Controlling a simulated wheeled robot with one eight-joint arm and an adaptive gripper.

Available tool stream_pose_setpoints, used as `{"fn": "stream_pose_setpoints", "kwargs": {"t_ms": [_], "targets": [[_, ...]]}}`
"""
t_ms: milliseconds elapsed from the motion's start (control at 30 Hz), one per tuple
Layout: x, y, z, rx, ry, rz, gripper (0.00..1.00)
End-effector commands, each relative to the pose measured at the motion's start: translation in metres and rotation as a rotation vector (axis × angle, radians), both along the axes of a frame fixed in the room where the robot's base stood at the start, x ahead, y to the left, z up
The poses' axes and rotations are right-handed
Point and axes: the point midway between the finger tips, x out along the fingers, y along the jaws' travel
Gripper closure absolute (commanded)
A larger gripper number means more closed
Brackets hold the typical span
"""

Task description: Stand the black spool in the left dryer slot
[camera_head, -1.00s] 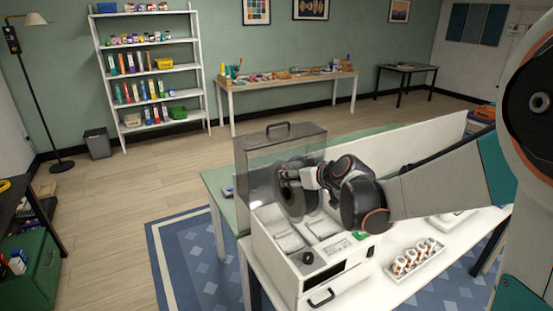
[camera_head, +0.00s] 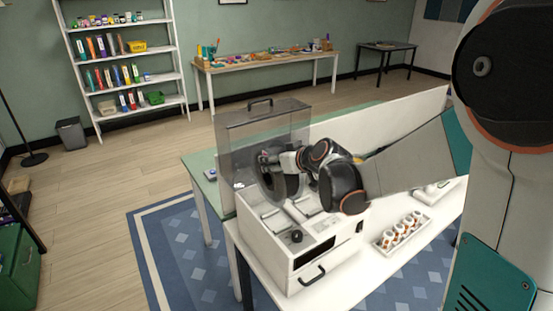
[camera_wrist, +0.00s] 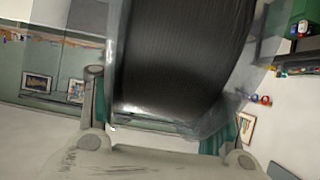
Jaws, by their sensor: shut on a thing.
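The black spool (camera_head: 289,188) is upright over the back part of the white dryer (camera_head: 330,240), in front of its raised clear grey lid (camera_head: 238,155). My gripper (camera_head: 272,161) is shut on the spool near its upper part. In the wrist view the dark wound side of the spool (camera_wrist: 185,50) fills the upper middle, between my gripper's fingers. Two pale slot areas show on the dryer's top, the left one (camera_head: 272,219) and the right one (camera_head: 306,206). The spool's lower edge is partly hidden, so I cannot tell whether it touches a slot.
A white tray (camera_head: 383,247) of several small white-and-brown bottles stands right of the dryer on the white table (camera_head: 350,283). A black knob (camera_head: 296,236) is on the dryer's front top. A pale panel (camera_head: 400,120) rises behind my arm. Shelves and another table stand far back.

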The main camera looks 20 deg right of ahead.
Motion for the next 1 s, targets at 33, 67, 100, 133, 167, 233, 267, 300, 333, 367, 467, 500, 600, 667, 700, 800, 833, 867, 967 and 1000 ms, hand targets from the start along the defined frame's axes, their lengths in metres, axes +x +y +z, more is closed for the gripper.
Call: {"fn": "stream_pose_setpoints", "kwargs": {"t_ms": [33,67,100,133,167,233,267,300,333,367,467,500,600,667,700,800,833,867,967,1000], "targets": [[0.0,0.0,-0.006,0.001,-0.001,-0.001,1.0],[0.0,0.0,-0.009,0.001,-0.001,-0.001,1.0],[0.0,0.0,-0.012,0.001,-0.001,-0.001,1.0],[0.0,0.0,-0.014,0.001,-0.001,-0.001,1.0],[0.0,0.0,-0.016,0.001,-0.001,-0.001,1.0],[0.0,0.0,-0.022,0.001,-0.001,-0.001,1.0],[0.0,0.0,-0.024,0.001,-0.001,-0.001,1.0],[0.0,0.0,-0.027,0.001,-0.001,-0.001,1.0],[0.0,0.0,-0.029,0.001,-0.001,-0.001,1.0],[0.0,0.0,-0.032,0.001,-0.001,-0.001,1.0],[0.0,0.0,-0.039,0.001,-0.001,-0.001,1.0],[0.0,0.0,-0.042,0.001,-0.001,-0.001,1.0],[0.0,0.0,-0.05,0.001,-0.001,-0.001,1.0],[0.0,0.0,-0.055,0.001,-0.001,-0.001,1.0],[0.0,0.0,-0.058,0.001,-0.001,-0.001,1.0],[0.0,0.0,-0.066,0.001,-0.001,-0.001,1.0],[0.0,0.0,-0.068,0.001,-0.001,-0.001,1.0],[0.0,0.0,-0.07,0.001,-0.001,-0.001,1.0],[0.0,0.0,-0.078,0.001,-0.001,-0.001,1.0],[0.0,0.0,-0.081,0.001,-0.001,-0.001,1.0]]}}
